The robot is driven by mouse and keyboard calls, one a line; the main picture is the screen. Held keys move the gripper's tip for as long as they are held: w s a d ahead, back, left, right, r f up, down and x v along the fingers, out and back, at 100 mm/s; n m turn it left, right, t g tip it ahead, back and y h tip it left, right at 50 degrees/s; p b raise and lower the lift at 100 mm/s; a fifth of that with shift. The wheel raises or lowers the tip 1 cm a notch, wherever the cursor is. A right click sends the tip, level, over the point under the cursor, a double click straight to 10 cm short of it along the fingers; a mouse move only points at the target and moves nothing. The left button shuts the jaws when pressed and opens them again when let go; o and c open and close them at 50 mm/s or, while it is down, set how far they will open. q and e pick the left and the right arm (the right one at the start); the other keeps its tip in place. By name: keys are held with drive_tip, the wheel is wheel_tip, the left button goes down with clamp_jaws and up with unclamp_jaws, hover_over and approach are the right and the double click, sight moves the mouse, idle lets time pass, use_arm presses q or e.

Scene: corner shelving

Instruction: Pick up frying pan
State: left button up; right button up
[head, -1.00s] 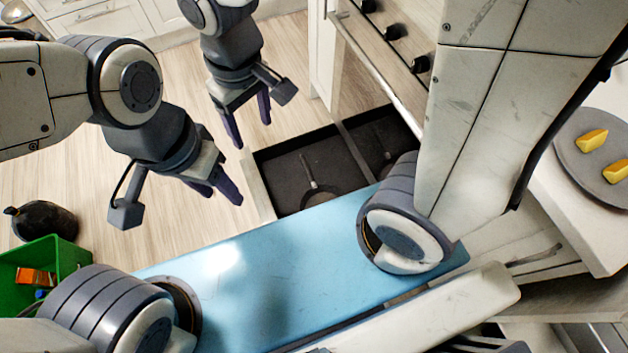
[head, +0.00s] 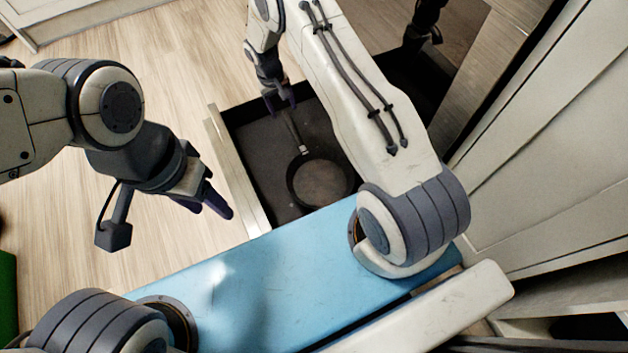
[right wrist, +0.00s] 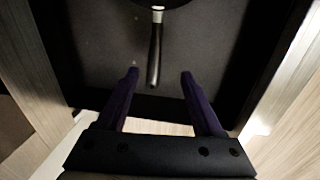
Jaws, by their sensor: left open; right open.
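A dark round frying pan (head: 320,180) lies in an open black drawer, its handle pointing up and left in the head view. My right gripper (head: 279,101) is over the drawer by the handle's end. In the right wrist view the pan's handle (right wrist: 155,55) lies ahead of the open right gripper (right wrist: 158,75), its end near the gap between the fingertips, with nothing held. Most of the pan's bowl is outside that view. My left gripper (head: 218,207) is open and empty over the floor, left of the drawer.
The black drawer (head: 255,150) has a pale front edge (head: 238,175) on its left and low walls around the pan. Cabinet fronts (head: 570,150) stand at the right. Open wooden floor (head: 140,80) lies to the left. A green bin (head: 8,295) is at the left edge.

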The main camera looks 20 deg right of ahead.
sight(295, 133)
drive_tip(key=d+f+b, duration=0.1)
drive_tip(key=f, duration=0.2)
drive_tip(key=d+f+b, duration=0.1)
drive_tip(key=f+b, duration=0.1)
drive_tip(key=f, duration=0.2)
drive_tip(key=d+f+b, duration=0.1)
drive_tip(key=f, duration=0.3)
drive_tip(key=shift+w+f, duration=0.15)
drive_tip(key=shift+f, duration=0.1)
drive_tip(key=f+b, duration=0.5)
drive_tip(key=shift+d, duration=0.2)
drive_tip(key=shift+r, duration=0.1)
clamp_jaws()
idle(0.5)
